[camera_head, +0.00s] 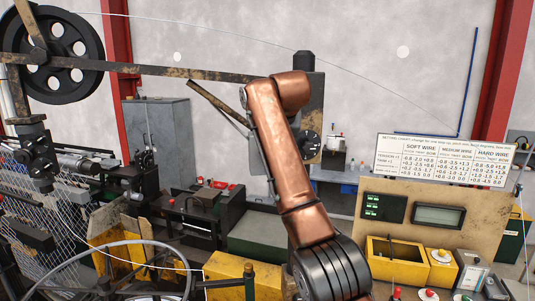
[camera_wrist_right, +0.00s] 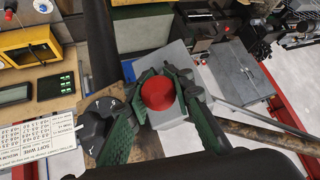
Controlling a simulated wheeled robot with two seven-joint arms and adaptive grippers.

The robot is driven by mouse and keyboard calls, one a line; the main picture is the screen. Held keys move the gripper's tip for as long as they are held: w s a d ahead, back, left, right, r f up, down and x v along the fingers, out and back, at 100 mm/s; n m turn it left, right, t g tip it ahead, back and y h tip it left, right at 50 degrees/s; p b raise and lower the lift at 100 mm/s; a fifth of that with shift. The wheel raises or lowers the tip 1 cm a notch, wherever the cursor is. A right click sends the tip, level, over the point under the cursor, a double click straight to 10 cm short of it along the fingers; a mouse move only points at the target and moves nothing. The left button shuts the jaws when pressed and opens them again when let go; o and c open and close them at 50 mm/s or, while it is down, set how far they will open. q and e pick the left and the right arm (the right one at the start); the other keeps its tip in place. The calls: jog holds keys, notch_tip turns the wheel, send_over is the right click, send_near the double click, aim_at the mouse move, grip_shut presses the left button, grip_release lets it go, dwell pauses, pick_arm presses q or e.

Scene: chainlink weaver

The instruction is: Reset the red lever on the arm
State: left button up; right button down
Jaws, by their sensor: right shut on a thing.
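The red lever's round knob (camera_wrist_right: 158,95) shows in the middle of the right wrist view. My right gripper (camera_wrist_right: 157,76) has its green fingers on both sides of the knob and is shut on it. The lever's shaft is hidden behind the knob and fingers. The rusty arm (camera_head: 150,70) runs across the upper left of the head view to an upright plate (camera_head: 314,110). My copper-coloured right arm reaches up to this plate and hides the lever and my gripper in the head view. My left gripper is not in view.
A dark dial (camera_wrist_right: 98,124) sits close beside the gripper's left finger. A black spoked wheel (camera_head: 52,55) stands at the upper left. A wire-settings chart (camera_head: 445,160) and a control panel (camera_head: 370,190) are at the right. A grey cabinet (camera_head: 158,135) stands at the back.

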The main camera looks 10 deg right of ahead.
jog(key=shift+r, duration=0.3)
jog(key=c, duration=2.1)
grip_release()
jog(key=o, duration=0.4)
jog(key=shift+w+f, duration=0.1)
jog(key=shift+f, duration=0.05)
jog(key=shift+o, duration=0.2)
jog(key=v, duration=1.2)
